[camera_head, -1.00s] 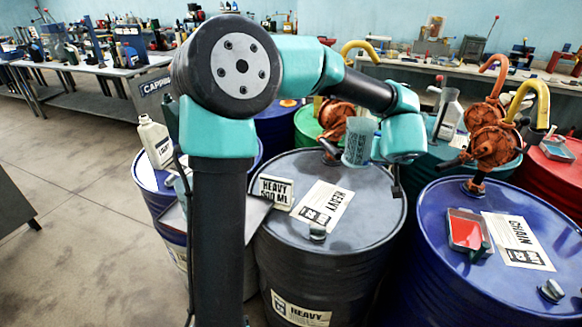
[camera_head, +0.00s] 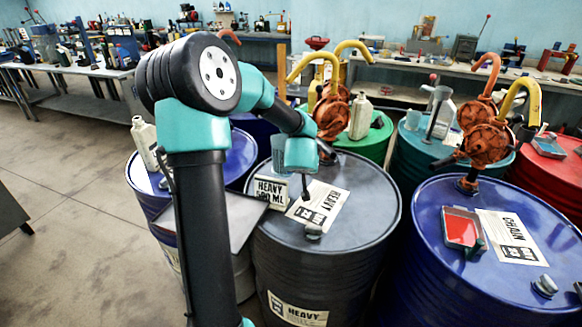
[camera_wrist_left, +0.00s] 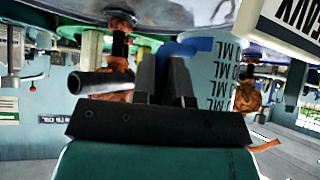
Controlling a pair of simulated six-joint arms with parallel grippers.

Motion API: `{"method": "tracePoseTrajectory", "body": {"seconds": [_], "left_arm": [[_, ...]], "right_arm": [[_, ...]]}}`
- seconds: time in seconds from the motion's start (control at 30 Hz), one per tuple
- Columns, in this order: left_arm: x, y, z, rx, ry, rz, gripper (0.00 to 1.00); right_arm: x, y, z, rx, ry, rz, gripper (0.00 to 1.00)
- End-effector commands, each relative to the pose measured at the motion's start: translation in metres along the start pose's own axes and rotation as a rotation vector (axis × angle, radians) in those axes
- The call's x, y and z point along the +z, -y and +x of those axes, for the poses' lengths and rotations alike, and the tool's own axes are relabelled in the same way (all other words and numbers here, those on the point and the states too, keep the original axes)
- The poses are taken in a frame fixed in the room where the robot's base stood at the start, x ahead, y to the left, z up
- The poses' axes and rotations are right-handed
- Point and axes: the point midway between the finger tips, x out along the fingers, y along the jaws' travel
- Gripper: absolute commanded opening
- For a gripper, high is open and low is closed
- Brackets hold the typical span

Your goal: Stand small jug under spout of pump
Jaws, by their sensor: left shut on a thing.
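My left gripper (camera_head: 293,158) is shut on the small jug (camera_head: 278,152), a pale blue-grey, see-through cup held above the back left of the dark drum. Its fingers are hidden in the head view. In the left wrist view, the gripper (camera_wrist_left: 165,75) is beside the jug's wall (camera_wrist_left: 222,82), printed with ML marks. An orange pump (camera_head: 331,115) with a yellow pipe stands just behind, to the right of the jug. Its dark spout is partly hidden by my wrist; I cannot tell if the jug is below it. My right gripper is not in view.
A blue drum (camera_head: 425,225) with a red tray (camera_head: 462,228) stands right. A white bottle (camera_head: 360,117) stands on a green drum behind.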

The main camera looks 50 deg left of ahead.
Motion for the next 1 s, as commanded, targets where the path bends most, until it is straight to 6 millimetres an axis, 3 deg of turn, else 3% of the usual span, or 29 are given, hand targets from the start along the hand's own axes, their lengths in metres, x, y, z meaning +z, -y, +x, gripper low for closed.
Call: {"method": "tracePoseTrajectory", "body": {"seconds": [0.33, 0.8, 1.0], "left_arm": [[-0.003, -0.001, 0.010, -0.002, 0.000, 0.000, 0.00], [-0.031, 0.000, 0.098, -0.002, 0.000, -0.001, 0.00], [-0.037, -0.001, 0.116, -0.001, 0.000, 0.000, 0.00]], "right_arm": [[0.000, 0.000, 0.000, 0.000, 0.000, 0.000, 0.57], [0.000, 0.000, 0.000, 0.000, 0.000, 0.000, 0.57], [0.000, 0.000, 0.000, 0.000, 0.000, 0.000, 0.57]]}}
